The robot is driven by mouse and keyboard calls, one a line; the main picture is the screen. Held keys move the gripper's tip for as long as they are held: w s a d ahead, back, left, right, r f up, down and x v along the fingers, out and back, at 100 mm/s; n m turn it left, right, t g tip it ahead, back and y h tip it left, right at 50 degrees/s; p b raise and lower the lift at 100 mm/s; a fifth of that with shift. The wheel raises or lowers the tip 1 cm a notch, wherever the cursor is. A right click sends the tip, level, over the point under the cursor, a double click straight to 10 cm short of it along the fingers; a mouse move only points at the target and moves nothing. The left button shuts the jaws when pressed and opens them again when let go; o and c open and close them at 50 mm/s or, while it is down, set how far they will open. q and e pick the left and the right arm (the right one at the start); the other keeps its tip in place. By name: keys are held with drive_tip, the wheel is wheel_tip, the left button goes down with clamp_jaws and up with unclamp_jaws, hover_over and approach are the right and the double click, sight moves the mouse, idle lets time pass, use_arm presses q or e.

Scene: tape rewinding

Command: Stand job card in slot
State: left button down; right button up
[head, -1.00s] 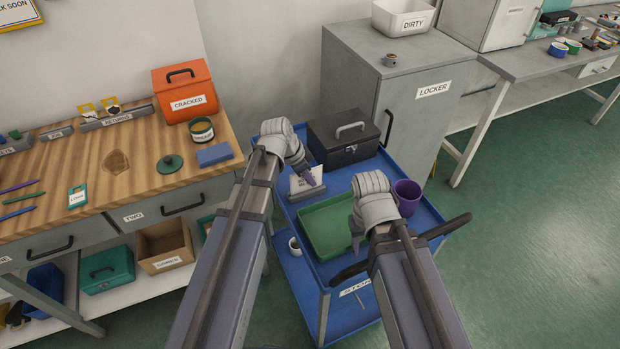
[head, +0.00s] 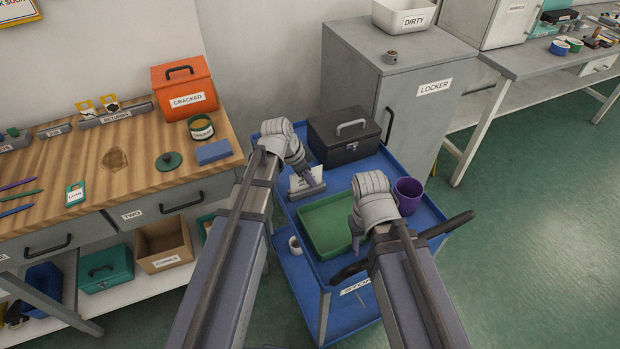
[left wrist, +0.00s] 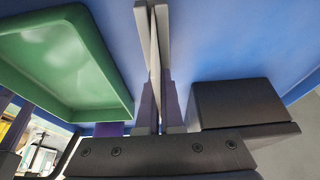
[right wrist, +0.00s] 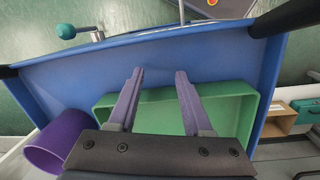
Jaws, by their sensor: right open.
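The white job card (head: 299,182) stands roughly upright at a small grey slotted block (head: 310,192) on the blue cart. My left gripper (head: 309,179) is at the card. In the left wrist view the card (left wrist: 154,55) shows as a thin edge between the grey sides of the block (left wrist: 164,30). The fingers of my left gripper (left wrist: 159,95) are close together, shut on it. The card's bottom edge is hidden, so its depth in the slot cannot be told. My right gripper (right wrist: 158,82) is open and empty above the green tray (right wrist: 232,100).
On the cart are the green tray (head: 314,244), a black toolbox (head: 331,150) behind the block and a purple cup (head: 408,193) at right. A wooden bench (head: 112,185) stands at left, and a grey locker (head: 350,75) behind.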

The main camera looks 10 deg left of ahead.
use_arm(q)
drive_tip(key=c, duration=0.5)
unclamp_jaws()
idle(0.4)
drive_tip(key=shift+r+p, duration=4)
drive_tip(key=shift+p, duration=0.05)
use_arm(e)
wheel_tip(320, 180, up, 8)
